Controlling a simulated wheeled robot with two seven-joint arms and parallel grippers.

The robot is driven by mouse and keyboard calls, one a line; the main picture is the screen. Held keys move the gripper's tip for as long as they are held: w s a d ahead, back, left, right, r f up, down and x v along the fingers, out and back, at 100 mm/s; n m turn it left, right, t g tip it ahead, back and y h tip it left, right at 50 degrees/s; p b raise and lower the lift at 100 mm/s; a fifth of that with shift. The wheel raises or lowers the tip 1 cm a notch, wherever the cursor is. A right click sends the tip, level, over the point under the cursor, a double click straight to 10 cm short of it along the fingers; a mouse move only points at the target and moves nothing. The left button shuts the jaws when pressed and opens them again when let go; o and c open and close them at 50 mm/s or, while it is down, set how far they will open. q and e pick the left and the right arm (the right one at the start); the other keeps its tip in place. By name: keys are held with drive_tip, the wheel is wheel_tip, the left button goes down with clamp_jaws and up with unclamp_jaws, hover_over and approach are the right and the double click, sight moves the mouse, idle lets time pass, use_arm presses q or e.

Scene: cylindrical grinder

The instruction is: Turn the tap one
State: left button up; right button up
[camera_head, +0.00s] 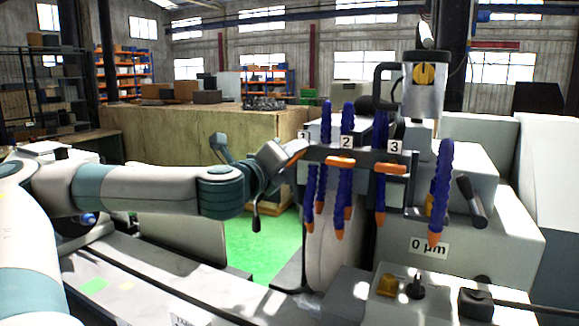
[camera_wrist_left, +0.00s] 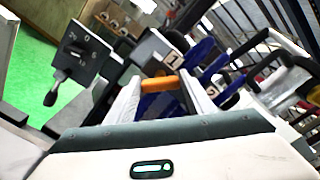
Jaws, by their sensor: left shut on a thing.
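Tap one is an orange handle (camera_head: 298,146) at the left end of the dark bar, beside the label "1" (camera_head: 304,135). My left gripper (camera_head: 288,152) reaches it from the left and partly hides it. In the left wrist view the orange handle (camera_wrist_left: 160,83) lies across between the two fingers of my left gripper (camera_wrist_left: 160,92), below the label "1" (camera_wrist_left: 171,57). The gripper is shut on this handle. Taps two (camera_head: 340,159) and three (camera_head: 390,168) have orange handles set level. My right gripper is not in view.
Blue coolant hoses (camera_head: 347,120) with orange tips hang close to the bar. A grey switch box (camera_wrist_left: 80,55) with a lever is left of the fingers. Green floor (camera_head: 258,240) shows below my arm.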

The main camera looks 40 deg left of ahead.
use_arm(q)
drive_tip(key=shift+a+f+n+b, duration=0.1)
drive_tip(key=shift+n+b, duration=0.75)
drive_tip(key=shift+n, duration=1.15)
drive_tip(key=shift+f+n+b, duration=0.1)
drive_tip(key=shift+n+b, duration=0.75)
drive_tip(key=shift+n, duration=1.15)
drive_tip(key=o, duration=1.1)
drive_tip(key=shift+c, duration=0.2)
